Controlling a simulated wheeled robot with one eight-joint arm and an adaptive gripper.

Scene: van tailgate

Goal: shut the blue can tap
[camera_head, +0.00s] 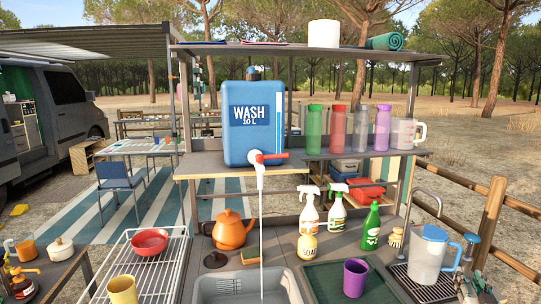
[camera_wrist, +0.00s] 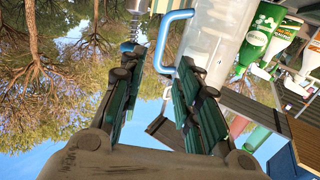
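The blue water can (camera_head: 255,122), marked "WASH 10 L", stands on the shelf in the head view. Its white tap (camera_head: 259,168) with a red lever (camera_head: 271,157) sits low on the front face. The lever points sideways to the right. A thin pale stream (camera_head: 261,225) runs from the spout down to the sink (camera_head: 246,288). The tap is not visible in the wrist view.
The jug (camera_head: 428,258) with a blue handle stands on a rack at right. Coloured bottles (camera_head: 337,128) stand right of the can. Spray bottles (camera_head: 309,212), an orange kettle (camera_head: 231,230) and a purple cup (camera_head: 355,278) are on the counter. Open air lies before the tap.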

